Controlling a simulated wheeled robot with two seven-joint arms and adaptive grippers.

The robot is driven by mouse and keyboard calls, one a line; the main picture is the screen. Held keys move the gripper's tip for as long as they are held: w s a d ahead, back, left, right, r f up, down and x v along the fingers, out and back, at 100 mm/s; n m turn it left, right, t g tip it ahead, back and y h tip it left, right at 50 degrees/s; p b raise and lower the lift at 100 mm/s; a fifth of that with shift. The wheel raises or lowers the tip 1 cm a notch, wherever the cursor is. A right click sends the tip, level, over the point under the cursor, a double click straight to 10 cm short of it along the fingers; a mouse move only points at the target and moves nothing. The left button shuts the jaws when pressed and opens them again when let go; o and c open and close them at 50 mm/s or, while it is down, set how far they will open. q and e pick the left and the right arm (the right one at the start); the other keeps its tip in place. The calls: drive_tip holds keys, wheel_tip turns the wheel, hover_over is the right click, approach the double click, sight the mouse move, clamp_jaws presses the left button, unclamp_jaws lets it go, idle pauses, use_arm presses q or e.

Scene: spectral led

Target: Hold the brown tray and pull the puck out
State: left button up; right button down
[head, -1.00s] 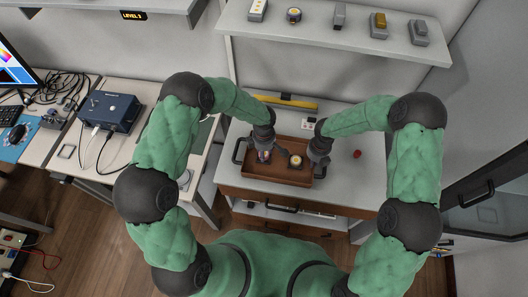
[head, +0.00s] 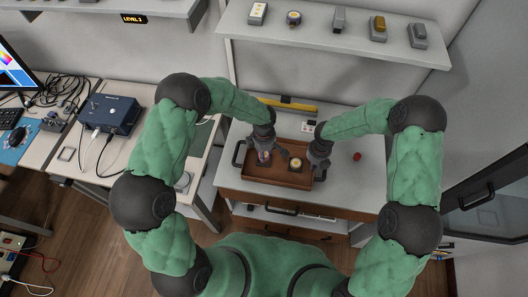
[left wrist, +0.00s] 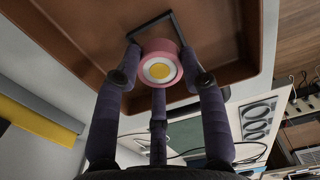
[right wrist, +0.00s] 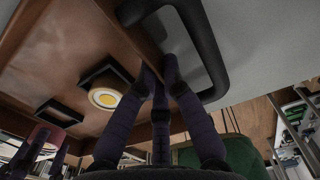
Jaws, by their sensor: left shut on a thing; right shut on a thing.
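The brown tray (head: 275,178) lies on the worktop with black handles at its ends. The puck shows in front of a black square frame (left wrist: 182,28); in the right wrist view the puck (right wrist: 36,137) looks apart from and above that frame (right wrist: 58,112). A second puck (right wrist: 105,97), pale with a yellow centre, sits in another black frame. My right gripper (right wrist: 160,75) is shut on the tray's right-hand wall by the black handle (right wrist: 205,45); its fingertips partly hide the contact.
A small red object (head: 357,156) lies on the worktop right of the tray. A yellow bar (head: 287,104) lies behind it. A shelf (head: 330,42) with several devices hangs above. A blue box (head: 110,112) stands on the left table.

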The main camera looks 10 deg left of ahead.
idle(0.5)
drive_tip(key=c, duration=1.3)
unclamp_jaws()
drive_tip(key=shift+r, duration=0.1)
